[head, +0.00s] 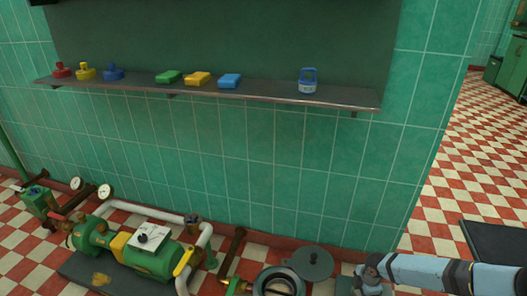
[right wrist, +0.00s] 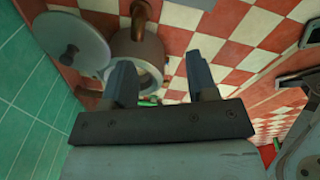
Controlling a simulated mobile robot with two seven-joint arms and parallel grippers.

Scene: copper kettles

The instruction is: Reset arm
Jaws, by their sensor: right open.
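My right arm (head: 440,272) comes in from the right at the bottom of the head view. Its hand end is at the bottom edge, beside a round grey lid-like disc (head: 311,264). In the right wrist view my right gripper (right wrist: 160,68) is open, its two fingers apart with nothing held between them. My left gripper is not in view.
A wall shelf (head: 260,92) holds red, yellow and blue knobbed pieces, green, yellow and blue blocks, and a blue-and-white item (head: 308,80). A green pump (head: 150,258) with pipes and gauges stands below. Checkered floor (head: 450,200) is open at right, beside a dark slab (head: 495,245).

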